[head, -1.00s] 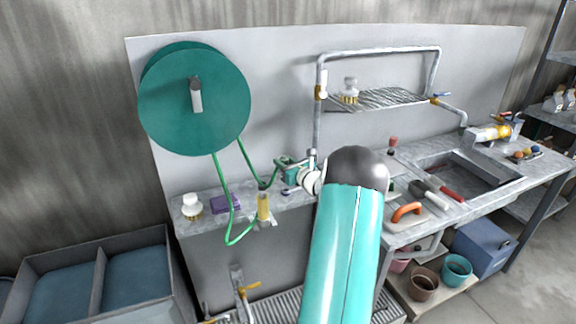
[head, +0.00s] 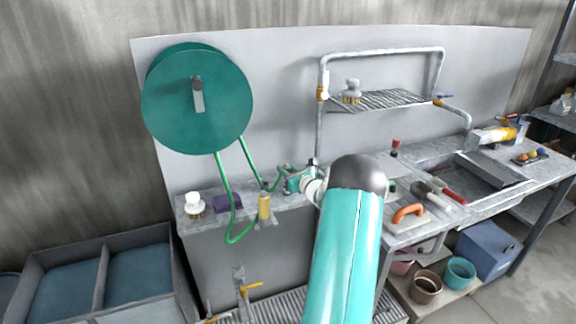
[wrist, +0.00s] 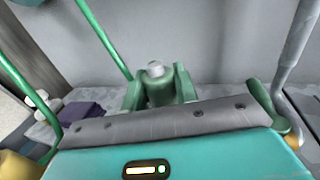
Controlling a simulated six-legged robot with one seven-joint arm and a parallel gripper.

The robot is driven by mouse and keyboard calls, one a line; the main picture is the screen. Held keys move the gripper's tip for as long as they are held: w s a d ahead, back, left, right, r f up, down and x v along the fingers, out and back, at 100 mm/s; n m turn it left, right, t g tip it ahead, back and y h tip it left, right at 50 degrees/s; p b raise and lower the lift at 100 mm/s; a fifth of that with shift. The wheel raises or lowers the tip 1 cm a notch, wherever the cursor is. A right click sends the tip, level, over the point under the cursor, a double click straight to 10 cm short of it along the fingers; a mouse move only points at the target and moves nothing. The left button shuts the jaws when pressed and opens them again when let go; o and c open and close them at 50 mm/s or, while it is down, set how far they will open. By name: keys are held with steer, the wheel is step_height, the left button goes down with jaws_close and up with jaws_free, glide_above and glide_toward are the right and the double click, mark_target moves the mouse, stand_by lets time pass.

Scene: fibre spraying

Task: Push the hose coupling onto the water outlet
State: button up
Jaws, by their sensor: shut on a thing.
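My gripper (head: 293,183) is over the ledge left of my arm's rounded wrist. In the wrist view its two green fingers (wrist: 158,88) are shut on the hose coupling (wrist: 158,90), a short green cylinder with a light grey tip, pointing away toward the grey wall panel. Green hose (head: 226,178) hangs from the round green reel (head: 215,110) and loops toward the gripper. A grey pipe (head: 319,130) runs down the panel just right of the gripper; it also shows in the wrist view (wrist: 296,50). I cannot tell which fitting is the water outlet; no contact with the coupling is visible.
A white bottle (head: 194,204), a purple block (head: 228,203) and a yellow cylinder (head: 264,206) stand on the ledge left of my gripper. A wire shelf (head: 385,99) is above right. Tools and an orange handle (head: 408,212) lie by the sink.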

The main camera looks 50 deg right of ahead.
steer(key=shift+f, duration=1.2)
steer(key=shift+f, duration=1.65)
stand_by(0.5)
steer(key=o, duration=1.1)
steer(key=shift+s, duration=0.1)
steer(key=shift+s, duration=0.1)
steer(key=v, duration=1.3)
steer(key=shift+s, duration=0.25)
steer(key=shift+s, duration=0.1)
